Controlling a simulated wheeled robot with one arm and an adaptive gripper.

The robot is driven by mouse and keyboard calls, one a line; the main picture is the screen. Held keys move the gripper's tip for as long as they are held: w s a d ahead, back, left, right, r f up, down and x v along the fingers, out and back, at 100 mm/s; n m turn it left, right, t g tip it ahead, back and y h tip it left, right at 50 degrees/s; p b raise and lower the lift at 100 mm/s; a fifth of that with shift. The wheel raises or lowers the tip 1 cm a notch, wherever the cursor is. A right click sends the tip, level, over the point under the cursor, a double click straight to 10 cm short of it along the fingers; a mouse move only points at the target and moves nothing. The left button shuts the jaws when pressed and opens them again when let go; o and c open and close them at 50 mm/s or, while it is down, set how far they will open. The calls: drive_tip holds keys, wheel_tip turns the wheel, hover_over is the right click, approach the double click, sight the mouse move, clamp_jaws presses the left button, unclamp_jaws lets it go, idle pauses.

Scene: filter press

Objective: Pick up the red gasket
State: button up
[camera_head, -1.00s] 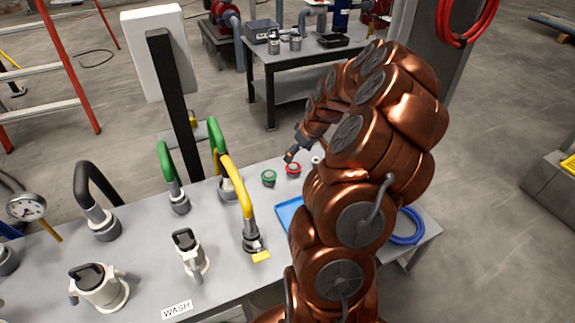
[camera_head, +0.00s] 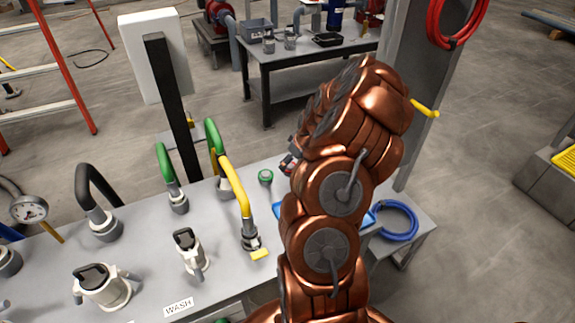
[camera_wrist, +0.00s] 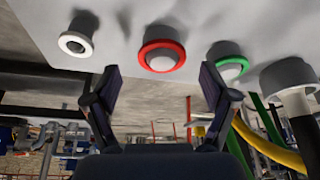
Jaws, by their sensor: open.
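The red gasket (camera_wrist: 161,57) shows in the wrist view as a red ring around a pale round core, against the grey table top. My gripper (camera_wrist: 160,78) is open, with one dark finger on each side of the picture. The ring lies between the fingertips in the picture, just past them; I see no contact. In the head view my arm hides most of the gasket and the gripper; a small reddish bit (camera_head: 287,163) shows at the arm's left edge.
A green ring (camera_wrist: 230,66) sits close on one side of the red one and a white ring (camera_wrist: 75,43) on the other. Green and yellow curved pipes (camera_head: 238,190) rise from the table nearby. A blue hose coil (camera_head: 398,221) lies at the right end.

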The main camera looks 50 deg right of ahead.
drive_tip(key=shift+x, duration=0.75)
drive_tip(key=shift+a+r, duration=0.2)
drive_tip(key=shift+r, duration=0.05)
drive_tip(key=shift+f, duration=0.1)
drive_tip(key=c, duration=0.8)
